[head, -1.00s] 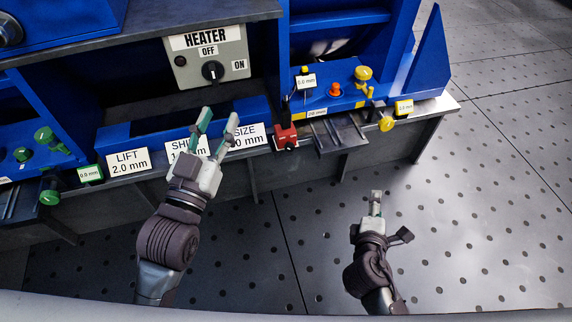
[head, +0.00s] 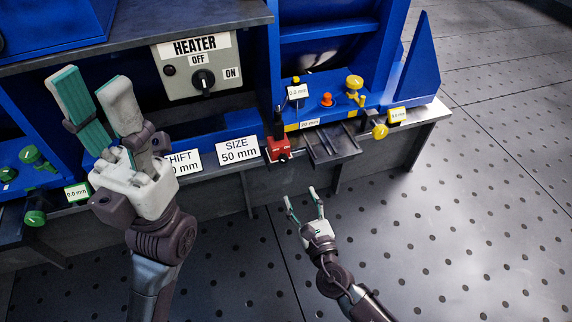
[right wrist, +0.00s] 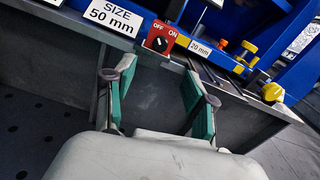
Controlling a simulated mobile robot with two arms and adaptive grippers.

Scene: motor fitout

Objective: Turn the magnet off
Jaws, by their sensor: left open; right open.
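A small red switch box (head: 279,149) sits at the front edge of the blue bench in the head view. The right wrist view shows it too (right wrist: 151,45), with OFF and ON labels and a dark knob (right wrist: 160,43); I cannot tell for sure which way the knob points. My right gripper (head: 301,194) is open and empty, in front of and below the box, apart from it. In the right wrist view its two fingers (right wrist: 160,92) stand apart, with the box beyond the gap. My left gripper (head: 89,82) is open and empty, raised left of the heater panel.
A grey HEATER panel (head: 196,66) with a black knob is behind. A SIZE 50 mm label (head: 238,151) is left of the red box. A slotted dark bracket (head: 331,146) and yellow knobs (head: 380,131) are to its right. The floor in front is clear.

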